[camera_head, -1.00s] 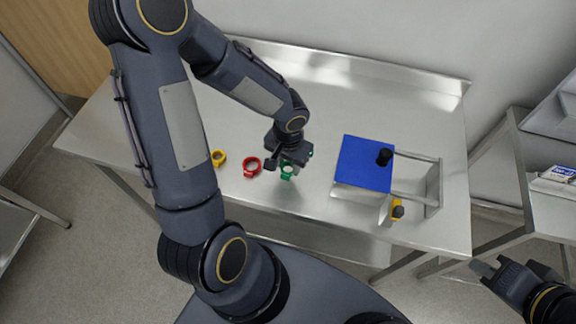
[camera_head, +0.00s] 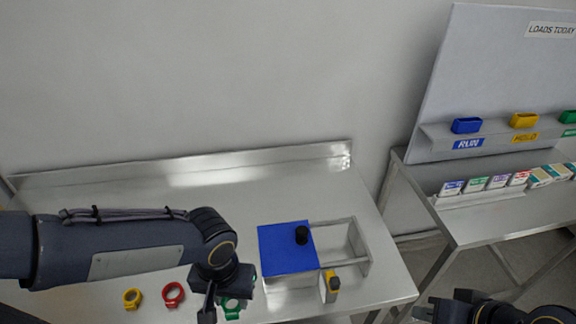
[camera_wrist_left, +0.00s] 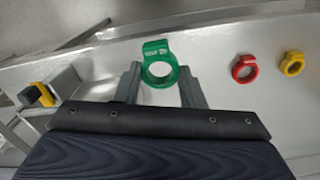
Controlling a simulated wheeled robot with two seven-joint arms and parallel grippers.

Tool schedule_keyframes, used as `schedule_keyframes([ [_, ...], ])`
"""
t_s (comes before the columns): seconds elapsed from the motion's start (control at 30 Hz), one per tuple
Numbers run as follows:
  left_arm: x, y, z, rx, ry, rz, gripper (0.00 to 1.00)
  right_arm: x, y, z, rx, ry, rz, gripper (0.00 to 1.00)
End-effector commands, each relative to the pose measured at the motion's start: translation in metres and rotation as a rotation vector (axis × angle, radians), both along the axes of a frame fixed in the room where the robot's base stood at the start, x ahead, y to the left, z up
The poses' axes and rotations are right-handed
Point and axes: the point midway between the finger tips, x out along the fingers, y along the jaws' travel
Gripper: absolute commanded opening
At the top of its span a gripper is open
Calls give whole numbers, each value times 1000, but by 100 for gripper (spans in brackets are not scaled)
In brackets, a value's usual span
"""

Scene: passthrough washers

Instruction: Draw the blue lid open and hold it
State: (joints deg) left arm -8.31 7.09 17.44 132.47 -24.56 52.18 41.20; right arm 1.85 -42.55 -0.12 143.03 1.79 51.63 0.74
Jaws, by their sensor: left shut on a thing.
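The blue lid (camera_head: 280,252) lies flat over the left part of a metal box or frame (camera_head: 360,240) on the steel table. A black knob (camera_head: 302,235) stands near the lid's right edge; the frame's right part is uncovered. My left gripper (camera_head: 232,298) is at the table's front, left of the lid and apart from it. It is shut on a green ring (camera_wrist_left: 159,70), which shows between its fingers in the left wrist view. My right gripper (camera_head: 430,307) is at the bottom right, away from the lid; its jaw gap is unclear.
A red ring (camera_head: 174,294) and a yellow ring (camera_head: 132,298) lie left of my left gripper. A yellow piece (camera_head: 332,281) sits at the box's front. A side table at right holds several small boxes (camera_head: 500,182) below a board (camera_head: 490,75) with coloured holders.

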Motion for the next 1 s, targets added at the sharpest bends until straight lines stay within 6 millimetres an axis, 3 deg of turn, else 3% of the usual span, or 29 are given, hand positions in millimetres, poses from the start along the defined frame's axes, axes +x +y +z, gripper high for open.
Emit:
schedule_keyframes([
  [0.2, 91, 20, -37, -17, 9, 26, 15, 0, 0, 0, 0, 0, 0, 0],
  [0.4, 147, 51, -79, 4, 3, 33, 15, 0, 0, 0, 0, 0, 0, 0],
  [0.6, 166, 65, -96, 17, -3, 31, 15, 0, 0, 0, 0, 0, 0, 0],
  [1.0, 166, 65, -88, 17, -3, 30, 15, 0, 0, 8, 0, 0, 0, 0],
])
